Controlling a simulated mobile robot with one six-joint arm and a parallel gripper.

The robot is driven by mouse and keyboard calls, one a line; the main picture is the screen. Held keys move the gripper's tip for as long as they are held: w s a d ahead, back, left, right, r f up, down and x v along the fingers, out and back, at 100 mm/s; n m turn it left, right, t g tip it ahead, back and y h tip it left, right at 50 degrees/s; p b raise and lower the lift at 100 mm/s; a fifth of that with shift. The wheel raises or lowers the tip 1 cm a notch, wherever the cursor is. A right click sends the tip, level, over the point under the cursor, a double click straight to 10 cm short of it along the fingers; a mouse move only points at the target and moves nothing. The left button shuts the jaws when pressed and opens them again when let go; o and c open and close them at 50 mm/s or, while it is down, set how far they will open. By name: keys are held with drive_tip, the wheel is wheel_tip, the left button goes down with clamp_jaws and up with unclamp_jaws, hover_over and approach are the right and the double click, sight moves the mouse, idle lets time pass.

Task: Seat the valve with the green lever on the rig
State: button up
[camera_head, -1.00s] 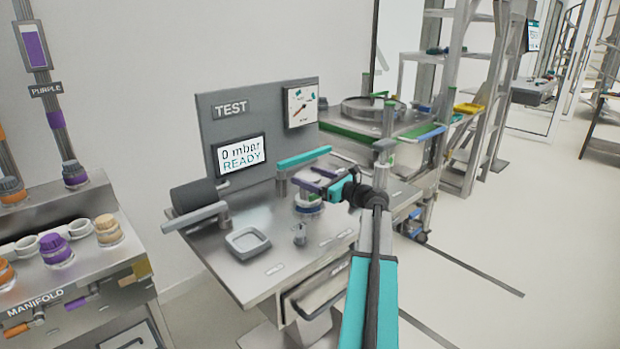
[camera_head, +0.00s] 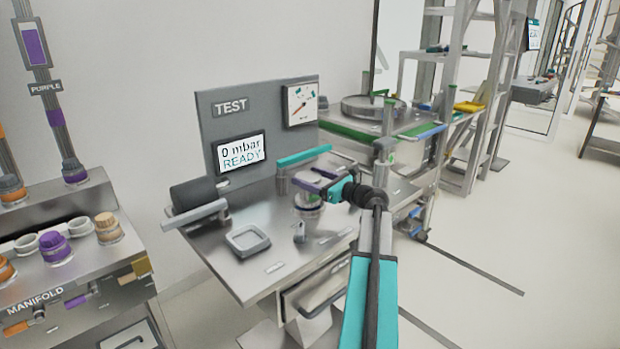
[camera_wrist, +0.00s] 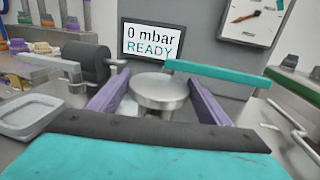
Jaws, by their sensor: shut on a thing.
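My gripper (camera_head: 310,183) is over the test bench, its two purple fingers closed on a round metal piece (camera_head: 309,201). I take this piece to be the valve; a small greenish patch shows on it in the head view. In the wrist view its flat silver top (camera_wrist: 158,88) sits between the fingers. Its lever and underside are not clearly visible, and I cannot tell whether it touches what is below. The test rig (camera_head: 220,122) has a grey back panel, a screen reading "0 mbar READY" and a teal bar handle (camera_head: 304,156) behind the gripper.
A dark cylinder on a clamp arm (camera_head: 194,195) stands at left. The manifold (camera_head: 50,300) with coloured caps is further left. A cart with a green edge is behind.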

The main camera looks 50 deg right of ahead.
drive_tip(key=shift+f+b, duration=0.3)
drive_tip(key=shift+f, duration=0.45)
idle(0.8)
idle(0.4)
drive_tip(key=o, duration=1.9)
drive_tip(key=shift+o, duration=1)
drive_tip(key=shift+f, duration=0.15)
drive_tip(key=shift+r, duration=0.2)
drive_tip(key=shift+r+p, duration=3.75)
drive_tip(key=shift+r, duration=0.65)
